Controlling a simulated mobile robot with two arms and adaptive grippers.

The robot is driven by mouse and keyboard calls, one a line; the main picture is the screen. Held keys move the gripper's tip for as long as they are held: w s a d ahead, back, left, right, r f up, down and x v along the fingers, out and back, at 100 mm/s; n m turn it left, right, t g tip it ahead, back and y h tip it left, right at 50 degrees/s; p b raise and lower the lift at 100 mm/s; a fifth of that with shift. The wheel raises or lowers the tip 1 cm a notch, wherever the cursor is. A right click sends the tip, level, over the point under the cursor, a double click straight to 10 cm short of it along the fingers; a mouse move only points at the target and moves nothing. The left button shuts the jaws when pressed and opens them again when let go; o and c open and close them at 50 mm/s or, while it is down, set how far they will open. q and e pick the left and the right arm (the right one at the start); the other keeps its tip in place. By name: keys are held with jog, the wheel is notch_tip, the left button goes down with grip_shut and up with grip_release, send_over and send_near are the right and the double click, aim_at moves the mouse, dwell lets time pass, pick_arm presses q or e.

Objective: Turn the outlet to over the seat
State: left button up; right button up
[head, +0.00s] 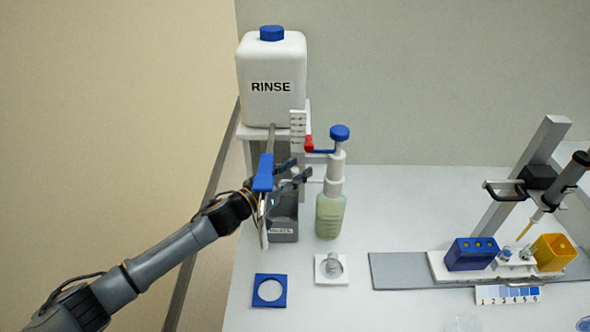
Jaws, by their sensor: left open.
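A dispenser bottle (330,214) with pale green liquid stands upright on the bench, with a white pump column and a blue knob (340,133) on top. Its outlet (322,151), a short blue arm with a red end (309,143), points left from the column. A white square seat (322,277) with a small round clear piece on it lies in front of the bottle. My left gripper (304,167) is open and empty, its dark fingers pointing right, left of the column and below the outlet. Whether they touch anything is unclear.
A white RINSE container (272,85) stands on a raised stand behind. A grey box (284,230) sits left of the bottle, partly behind my gripper. A blue square with a round hole (258,300) lies front left. A rack assembly (435,262) occupies the right; the bench between is clear.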

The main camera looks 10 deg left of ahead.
pick_arm(q)
grip_shut()
jog(key=shift+d, duration=0.1)
jog(key=shift+s+d+n, duration=0.15)
jog(key=shift+s+n, duration=0.05)
jog(key=shift+n, duration=0.1)
jog(key=shift+s+n+t+y, duration=0.4)
jog(key=shift+n+t+y, duration=0.15)
jog(key=shift+y, duration=0.55)
grip_release()
jog(key=shift+a, duration=0.2)
jog(key=shift+s, duration=0.1)
